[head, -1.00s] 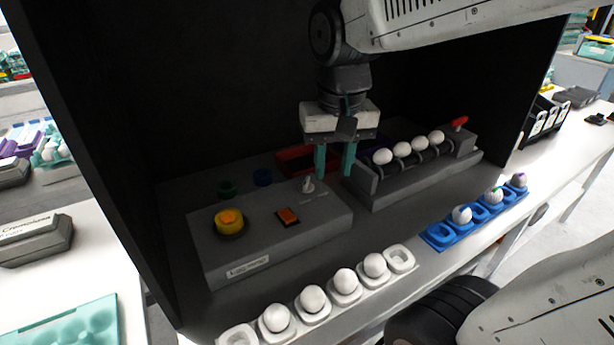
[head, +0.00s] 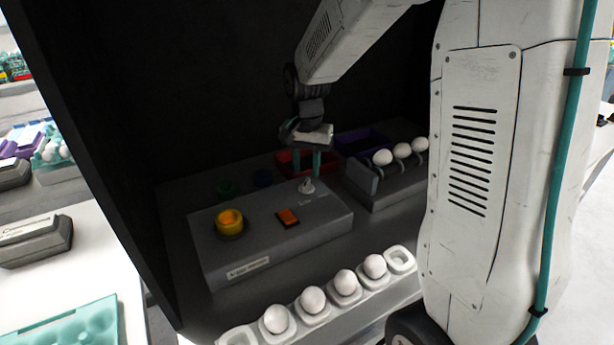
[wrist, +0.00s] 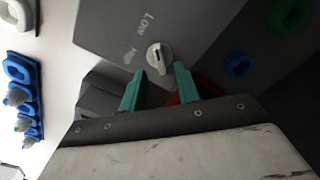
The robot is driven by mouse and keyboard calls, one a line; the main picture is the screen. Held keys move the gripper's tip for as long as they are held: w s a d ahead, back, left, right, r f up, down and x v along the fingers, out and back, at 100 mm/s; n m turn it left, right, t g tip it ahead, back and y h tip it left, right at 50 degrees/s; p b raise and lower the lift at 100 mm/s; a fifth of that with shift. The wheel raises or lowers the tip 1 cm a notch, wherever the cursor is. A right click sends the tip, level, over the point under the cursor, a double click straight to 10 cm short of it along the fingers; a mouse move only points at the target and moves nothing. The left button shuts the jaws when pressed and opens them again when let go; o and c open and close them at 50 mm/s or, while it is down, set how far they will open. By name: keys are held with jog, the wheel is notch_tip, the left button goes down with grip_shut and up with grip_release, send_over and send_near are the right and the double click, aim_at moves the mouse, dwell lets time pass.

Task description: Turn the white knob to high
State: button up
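The white knob (head: 307,186) sits on top of the grey control box (head: 331,220), near its back right corner. In the wrist view the knob (wrist: 158,57) shows a pointer ridge, with the words Low and High printed beside it. My gripper (head: 307,163) is just behind the knob in the head view. Its two teal fingers are apart with nothing between them. In the wrist view my gripper (wrist: 154,80) has one fingertip on each side just short of the knob; I cannot tell whether they touch it.
The control box also bears a yellow button (head: 230,223) and an orange switch (head: 288,217). A red bin (head: 289,156) and a purple bin (head: 360,137) stand behind. An egg roller (head: 385,183) is at right. A white egg tray (head: 402,258) lies in front.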

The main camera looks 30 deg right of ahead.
aim_at(306, 181)
jog(key=shift+f, duration=1.75)
jog(key=shift+c, duration=0.3)
grip_shut()
